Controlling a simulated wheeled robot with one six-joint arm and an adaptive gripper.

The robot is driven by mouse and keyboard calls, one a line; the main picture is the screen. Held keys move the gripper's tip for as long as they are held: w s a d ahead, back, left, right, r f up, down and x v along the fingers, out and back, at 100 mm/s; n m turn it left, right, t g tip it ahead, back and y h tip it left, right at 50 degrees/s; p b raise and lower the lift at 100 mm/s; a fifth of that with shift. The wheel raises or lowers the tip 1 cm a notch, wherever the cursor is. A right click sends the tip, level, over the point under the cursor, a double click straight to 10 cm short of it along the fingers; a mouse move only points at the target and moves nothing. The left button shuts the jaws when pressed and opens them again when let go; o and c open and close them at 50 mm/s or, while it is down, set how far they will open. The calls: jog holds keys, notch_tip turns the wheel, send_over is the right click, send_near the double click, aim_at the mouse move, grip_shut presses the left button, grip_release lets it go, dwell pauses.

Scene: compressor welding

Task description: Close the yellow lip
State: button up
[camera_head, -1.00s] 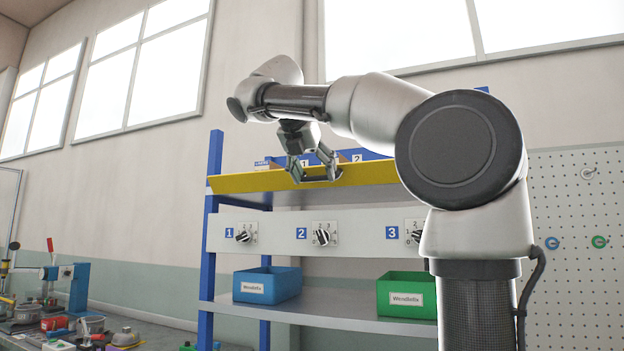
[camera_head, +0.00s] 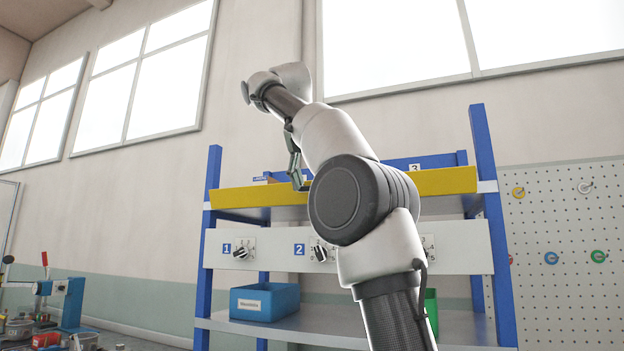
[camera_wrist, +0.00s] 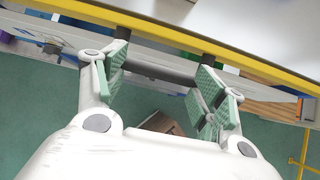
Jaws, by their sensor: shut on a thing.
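The yellow lip (camera_head: 440,182) is a long yellow panel along the front of the shelf unit's top level. In the wrist view its yellow edge (camera_wrist: 270,72) crosses the top of the picture. A dark bar handle (camera_wrist: 160,68) stands off it on two short posts. My gripper (camera_wrist: 162,88) is shut on this handle, with its green-padded fingers at the two ends of the bar. In the head view my gripper (camera_head: 297,183) is at the lip, partly hidden by my arm. My arm also covers the middle of the lip.
Below the lip is a white panel (camera_head: 460,250) with rotary knobs and numbered blue labels. A blue bin (camera_head: 264,301) stands on the lower shelf; a green bin (camera_head: 431,308) is mostly hidden by my arm. A pegboard (camera_head: 570,260) is at right, a cluttered bench at left.

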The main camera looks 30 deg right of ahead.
jog(key=shift+d, duration=0.25)
dwell(0.7)
jog(key=o, duration=0.8)
jog(key=shift+d, duration=0.15)
jog(key=o, duration=0.4)
jog(key=shift+w+d+f, duration=0.1)
jog(key=shift+w, duration=0.1)
jog(key=shift+s+a, duration=0.15)
jog(key=shift+a, duration=0.1)
